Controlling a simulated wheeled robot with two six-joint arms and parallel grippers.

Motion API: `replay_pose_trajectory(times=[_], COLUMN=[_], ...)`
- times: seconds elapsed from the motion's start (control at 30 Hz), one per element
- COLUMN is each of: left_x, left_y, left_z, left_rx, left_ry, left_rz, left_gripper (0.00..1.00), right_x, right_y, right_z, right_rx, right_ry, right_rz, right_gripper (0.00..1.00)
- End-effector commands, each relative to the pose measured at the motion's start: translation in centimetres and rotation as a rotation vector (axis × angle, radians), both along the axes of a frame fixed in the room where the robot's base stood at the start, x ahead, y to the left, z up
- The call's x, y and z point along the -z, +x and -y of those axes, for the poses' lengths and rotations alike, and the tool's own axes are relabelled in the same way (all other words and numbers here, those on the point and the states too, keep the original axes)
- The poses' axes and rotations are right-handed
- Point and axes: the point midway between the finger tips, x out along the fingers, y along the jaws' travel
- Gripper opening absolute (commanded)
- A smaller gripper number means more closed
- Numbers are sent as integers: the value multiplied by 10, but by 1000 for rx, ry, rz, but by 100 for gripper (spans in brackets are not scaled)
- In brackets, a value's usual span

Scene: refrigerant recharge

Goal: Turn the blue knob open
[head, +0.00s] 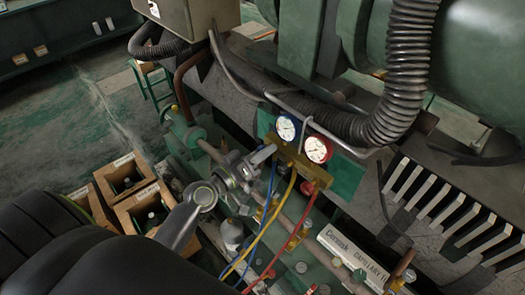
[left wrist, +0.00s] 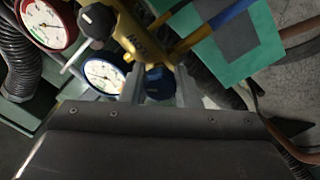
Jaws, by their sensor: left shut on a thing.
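A brass-yellow gauge manifold (head: 292,160) with a blue-rimmed gauge (head: 287,128) and a red-rimmed gauge (head: 318,149) hangs on a grey bar above the bench. My left gripper (head: 264,154) reaches the manifold's left end, beside the blue gauge. In the left wrist view the blue knob (left wrist: 155,83) sits between the two fingers, which are shut on it. The manifold body (left wrist: 128,38) is just beyond it. The knob is hidden by the gripper in the head view, and its turn angle cannot be read. My right gripper is out of view.
Blue, yellow (head: 265,222) and red hoses hang below the manifold. A thick black corrugated hose (head: 405,75) passes at its right. Wooden crates with bottles (head: 125,178) stand at the left. A white labelled box (head: 350,255) lies lower right. Open floor shows at upper left.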

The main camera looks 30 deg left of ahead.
Motion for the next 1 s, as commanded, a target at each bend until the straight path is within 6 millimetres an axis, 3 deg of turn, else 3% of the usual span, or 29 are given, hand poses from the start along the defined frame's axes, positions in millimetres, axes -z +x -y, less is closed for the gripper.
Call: replay_pose_trajectory(times=[0.6, 1.0], left_x=[-2, -2], left_y=[0, 0], left_z=[0, 0], left_rx=[-2, -1], left_ry=[-553, -825], left_rz=[-192, -287], left_gripper=[6, 6], right_x=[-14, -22], right_y=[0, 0], right_z=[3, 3], right_rx=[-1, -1], right_ry=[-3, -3], right_rz=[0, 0], right_gripper=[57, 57])
